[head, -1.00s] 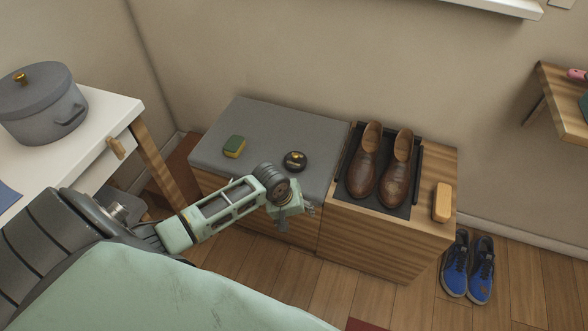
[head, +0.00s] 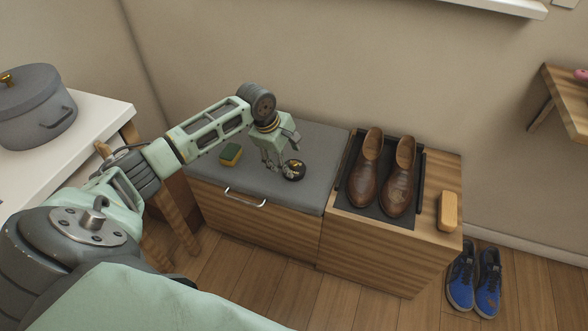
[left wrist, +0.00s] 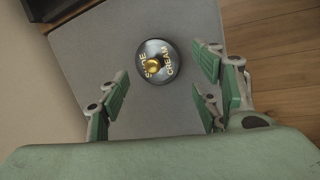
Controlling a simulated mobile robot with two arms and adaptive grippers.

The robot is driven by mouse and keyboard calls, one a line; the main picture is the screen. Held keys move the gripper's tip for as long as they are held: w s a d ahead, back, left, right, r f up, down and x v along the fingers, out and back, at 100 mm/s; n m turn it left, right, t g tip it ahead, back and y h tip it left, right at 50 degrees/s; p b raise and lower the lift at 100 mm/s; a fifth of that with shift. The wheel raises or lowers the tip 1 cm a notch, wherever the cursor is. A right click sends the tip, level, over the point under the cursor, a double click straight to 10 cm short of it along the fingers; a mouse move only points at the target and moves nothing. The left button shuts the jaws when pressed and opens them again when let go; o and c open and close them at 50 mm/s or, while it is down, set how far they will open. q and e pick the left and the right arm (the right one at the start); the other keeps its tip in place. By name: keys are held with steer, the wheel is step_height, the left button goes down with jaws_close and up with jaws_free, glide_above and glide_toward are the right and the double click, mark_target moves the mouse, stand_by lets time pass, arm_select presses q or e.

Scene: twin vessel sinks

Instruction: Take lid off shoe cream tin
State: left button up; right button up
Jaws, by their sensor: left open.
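The shoe cream tin (head: 294,171) is a small round black tin on the grey cushion of the bench. In the left wrist view the tin's lid (left wrist: 157,62) shows "SHOE CREAM" lettering and a gold knob in its middle. The lid sits on the tin. My left gripper (head: 277,165) is open, above the cushion just left of the tin in the head view. In the left wrist view the left gripper's fingers (left wrist: 160,93) are spread wide, with the tin between and beyond them, apart from the pads. My right gripper is not in view.
A green and yellow sponge (head: 230,155) lies on the grey cushion (head: 320,143), left of the tin. Brown shoes (head: 382,180) stand on a dark tray to the right, with a tan brush (head: 447,211) beside them. A white table (head: 108,112) with a grey pot (head: 35,110) is at left.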

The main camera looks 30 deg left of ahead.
mark_target(292, 166)
arm_select(q)
steer(key=shift+b+x, duration=0.5)
steer(key=shift+x, duration=0.4)
steer(key=b+x, duration=0.1)
steer(key=x, duration=0.1)
steer(key=shift+a+f, duration=0.2)
steer(key=shift+f, duration=0.2)
steer(key=shift+w+f, duration=0.25)
steer(key=shift+f, duration=0.15)
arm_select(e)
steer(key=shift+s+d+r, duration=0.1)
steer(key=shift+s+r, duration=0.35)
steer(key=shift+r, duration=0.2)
arm_select(q)
steer(key=shift+c, duration=0.6)
steer(key=c, duration=0.9)
steer(key=shift+o, duration=0.2)
steer(key=shift+r, duration=0.1)
steer(key=shift+r, duration=0.1)
